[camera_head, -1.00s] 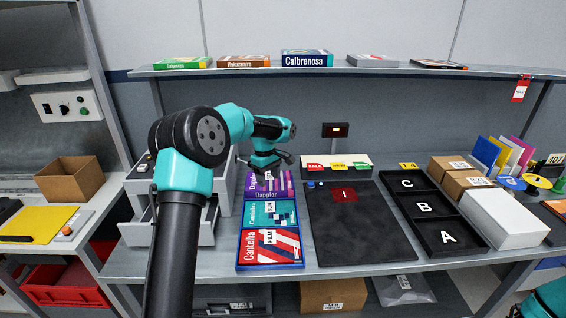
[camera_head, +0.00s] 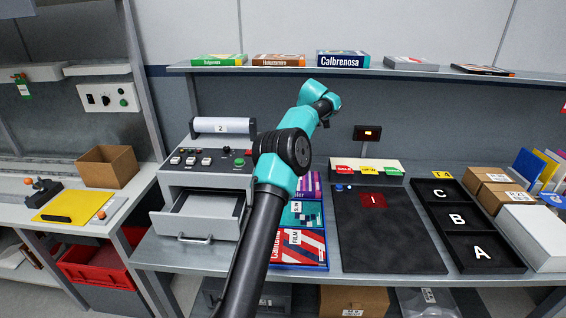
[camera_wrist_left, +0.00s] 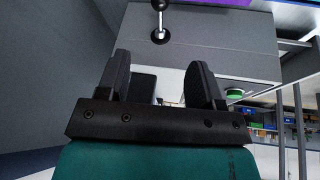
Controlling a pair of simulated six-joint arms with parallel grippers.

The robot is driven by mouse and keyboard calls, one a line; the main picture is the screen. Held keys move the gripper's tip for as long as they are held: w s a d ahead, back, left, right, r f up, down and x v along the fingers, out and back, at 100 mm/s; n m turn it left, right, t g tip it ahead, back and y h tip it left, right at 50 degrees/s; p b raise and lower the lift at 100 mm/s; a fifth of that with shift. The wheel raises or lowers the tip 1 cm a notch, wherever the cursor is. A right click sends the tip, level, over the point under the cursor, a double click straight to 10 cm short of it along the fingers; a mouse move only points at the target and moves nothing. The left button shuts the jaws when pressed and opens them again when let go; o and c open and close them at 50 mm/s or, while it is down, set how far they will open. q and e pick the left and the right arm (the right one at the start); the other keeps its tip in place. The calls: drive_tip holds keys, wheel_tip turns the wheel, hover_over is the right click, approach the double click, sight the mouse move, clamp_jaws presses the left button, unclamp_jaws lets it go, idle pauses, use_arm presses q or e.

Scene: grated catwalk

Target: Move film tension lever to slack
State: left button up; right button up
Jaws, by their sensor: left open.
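A grey machine (camera_head: 210,180) with a white roll marked 2 (camera_head: 223,126) stands left of my left arm in the head view. Its sloped panel (camera_head: 205,160) carries several buttons and knobs; I cannot pick out the tension lever there. In the left wrist view a short stalk with a dark ball end (camera_wrist_left: 160,36) stands out from a grey face, beyond the fingers; I cannot tell if it is the lever. My left gripper (camera_wrist_left: 160,84) is open with nothing between its fingers. In the head view it is mostly hidden by its arm. My right gripper is out of view.
An open drawer (camera_head: 203,222) juts from the machine's front. Film boxes (camera_head: 297,248) lie partly behind my arm. A dark mat (camera_head: 385,235) and a lettered black tray (camera_head: 462,222) lie to the right. A shelf (camera_head: 420,70) with boxes runs above the bench.

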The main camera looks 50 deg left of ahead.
use_arm(q)
drive_tip(key=x, duration=1.7)
drive_tip(key=shift+f, duration=0.15)
drive_tip(key=c, duration=0.9)
drive_tip(key=shift+s, duration=0.1)
drive_tip(key=shift+r+t+h, duration=0.7)
drive_tip(key=shift+t+h, duration=0.25)
drive_tip(key=shift+h, duration=0.1)
drive_tip(key=shift+r+t+h, duration=0.75)
drive_tip(key=shift+t+h, duration=0.2)
drive_tip(key=shift+h, duration=0.1)
drive_tip(key=o, duration=0.9)
